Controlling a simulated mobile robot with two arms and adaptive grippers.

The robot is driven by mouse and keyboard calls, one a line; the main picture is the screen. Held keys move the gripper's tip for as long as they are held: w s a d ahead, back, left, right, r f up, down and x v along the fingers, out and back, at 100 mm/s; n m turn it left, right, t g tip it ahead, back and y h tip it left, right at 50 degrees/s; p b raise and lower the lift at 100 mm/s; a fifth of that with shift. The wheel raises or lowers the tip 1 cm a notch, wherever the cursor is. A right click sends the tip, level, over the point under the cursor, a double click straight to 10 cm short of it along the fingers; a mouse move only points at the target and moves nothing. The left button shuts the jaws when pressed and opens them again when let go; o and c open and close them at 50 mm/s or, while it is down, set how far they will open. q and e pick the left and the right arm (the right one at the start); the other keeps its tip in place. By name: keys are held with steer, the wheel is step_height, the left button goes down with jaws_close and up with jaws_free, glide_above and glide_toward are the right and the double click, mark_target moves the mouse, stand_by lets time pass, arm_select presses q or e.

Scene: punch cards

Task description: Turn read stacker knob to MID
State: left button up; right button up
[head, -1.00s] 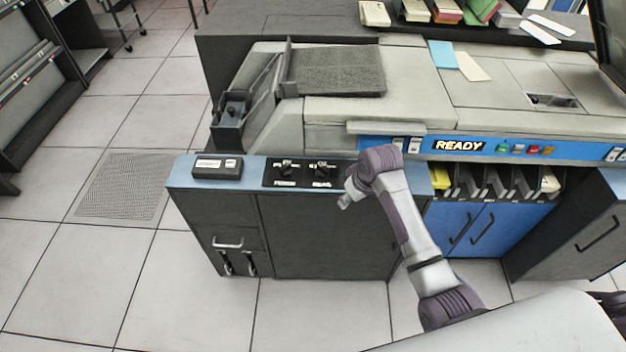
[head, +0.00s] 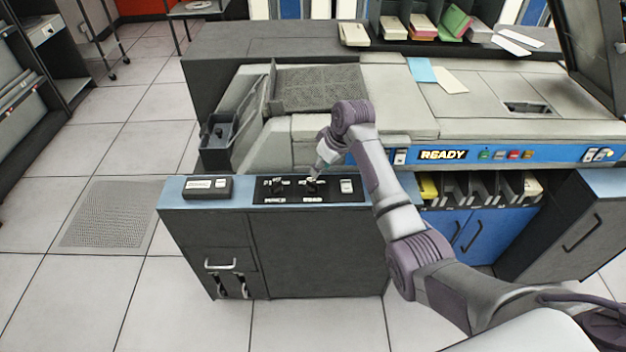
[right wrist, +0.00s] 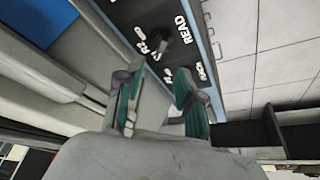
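The read stacker knob (head: 311,187) is a small black knob above the "READ" label, on a black panel (head: 340,198) set in the blue counter top. Its pointer setting cannot be made out. My right gripper (head: 316,175) is just above this knob and partly covers it in the head view. In the right wrist view, my right gripper (right wrist: 160,72) has its two teal-padded fingers apart with nothing between them. The knob (right wrist: 163,40) shows just beyond the fingertips, beside the "READ" lettering (right wrist: 185,29). My left gripper is not in view.
A second black knob (head: 276,187) stands left on the same panel, and a white switch (head: 347,186) to its right. A dark box (head: 207,187) sits at the counter's left end. The grey machine (head: 300,128) rises directly behind; a "READY" strip (head: 443,155) is to the right.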

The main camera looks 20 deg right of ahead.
mark_target(312, 182)
steer(key=x, duration=0.8)
steer(key=shift+a+f+b, duration=0.1)
steer(key=shift+b, duration=0.25)
jaws_close()
